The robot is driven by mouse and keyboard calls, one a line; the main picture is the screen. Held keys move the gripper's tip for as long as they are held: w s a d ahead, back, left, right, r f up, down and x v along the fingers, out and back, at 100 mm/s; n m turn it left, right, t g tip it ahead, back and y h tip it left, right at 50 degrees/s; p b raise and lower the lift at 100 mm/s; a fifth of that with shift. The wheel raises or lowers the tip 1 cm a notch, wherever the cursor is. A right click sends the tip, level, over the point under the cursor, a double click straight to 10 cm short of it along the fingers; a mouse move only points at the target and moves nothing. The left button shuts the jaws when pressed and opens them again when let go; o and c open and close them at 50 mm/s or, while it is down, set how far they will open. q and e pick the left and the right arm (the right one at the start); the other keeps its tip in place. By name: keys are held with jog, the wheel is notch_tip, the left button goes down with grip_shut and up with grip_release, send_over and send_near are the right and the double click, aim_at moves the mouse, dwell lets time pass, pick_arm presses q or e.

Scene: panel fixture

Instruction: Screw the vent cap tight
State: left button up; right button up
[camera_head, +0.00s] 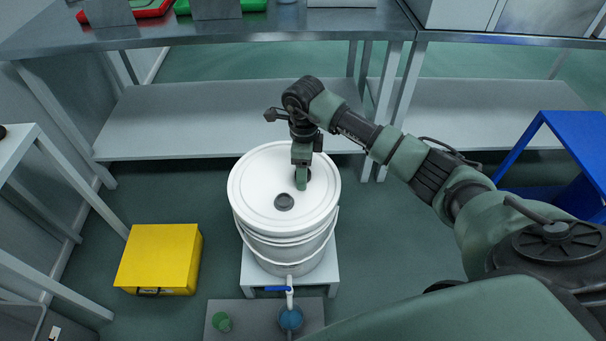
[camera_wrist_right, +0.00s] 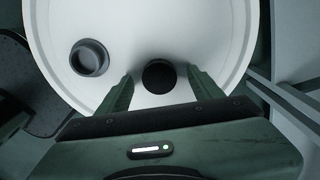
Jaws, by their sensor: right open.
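A white bucket (camera_head: 285,235) with a round white lid (camera_head: 258,190) stands upright on a low white stand (camera_head: 252,268). A dark round cap (camera_wrist_right: 159,76), which looks like the vent cap, sits on the lid. My right gripper (camera_head: 301,184) points down over the lid; in the right wrist view, its open green fingers (camera_wrist_right: 160,92) stand on either side of the cap, with gaps. In the head view the gripper mostly hides that cap. A second, grey ring-shaped fitting (camera_head: 284,202) is on the lid; it also shows in the wrist view (camera_wrist_right: 89,57). My left gripper is out of view.
A yellow case (camera_head: 160,258) lies left. A steel bench (camera_head: 280,28) stands behind.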

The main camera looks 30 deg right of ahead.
jog(key=c, duration=1.4)
jog(key=shift+r, duration=0.1)
